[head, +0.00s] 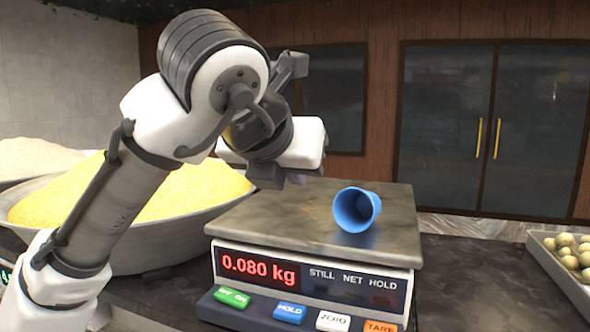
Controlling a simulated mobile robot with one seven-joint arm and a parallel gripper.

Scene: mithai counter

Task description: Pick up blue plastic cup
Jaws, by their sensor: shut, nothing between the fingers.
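The scale (262,222) reads 0.080 kg and has several coloured buttons in front. A large bowl (165,235) of yellow grains stands left, behind my arm. A tray (562,275) of round sweets is at the right edge. The dark counter (470,275) between scale and tray is clear.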

